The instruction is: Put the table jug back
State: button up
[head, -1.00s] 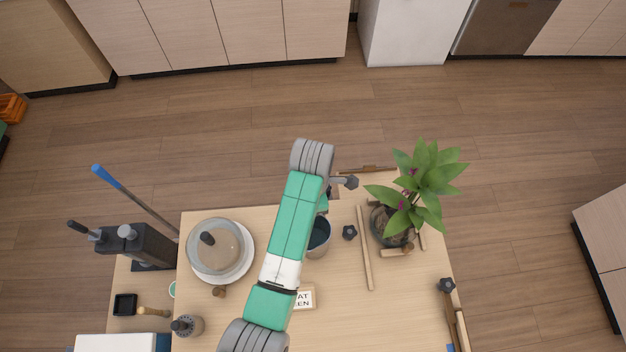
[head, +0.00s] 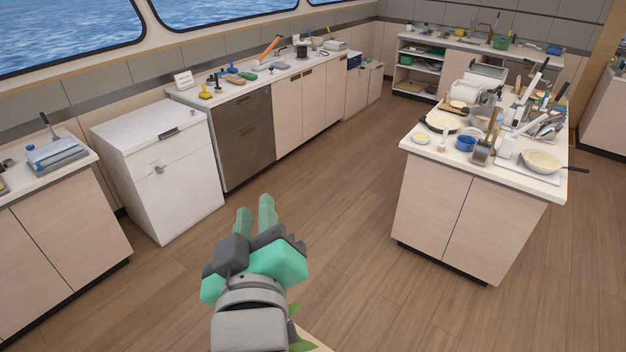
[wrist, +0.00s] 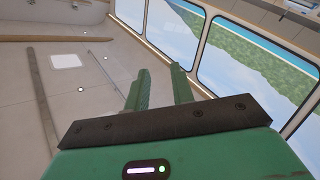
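My gripper (head: 255,206) is raised in the lower middle of the head view, over the wooden floor. Its two green fingers stand apart with a clear gap and nothing between them. In the wrist view the fingers (wrist: 158,78) are also apart and empty, pointing toward the ceiling and windows. I cannot make out a table jug for certain in either current view. The worktable seen earlier is almost wholly out of view, with only a small edge and some leaves behind my gripper.
A crowded island counter (head: 388,195) with pans, utensils and a blue pot (head: 465,143) stands at right. A white cabinet (head: 160,170) and a long wall counter (head: 300,68) with small tools stand under the windows. The floor (head: 345,210) between them is clear.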

jog(key=s+d+r+m+t+h, duration=0.2)
jog(key=s+d+r+m+t, duration=0.3)
jog(key=r, duration=0.3)
jog(key=s+d+r+m+t+h, duration=0.1)
jog(key=s+d+r+m+t, duration=0.1)
jog(key=s+d+r+m, duration=0.4)
notch_tip(320, 180, up, 16)
jog(key=s+a+n+p, duration=0.1)
jog(key=n+p, duration=0.1)
jog(key=p, duration=1.2)
jog(key=shift+a+r, duration=0.25)
jog(key=shift+a, duration=0.05)
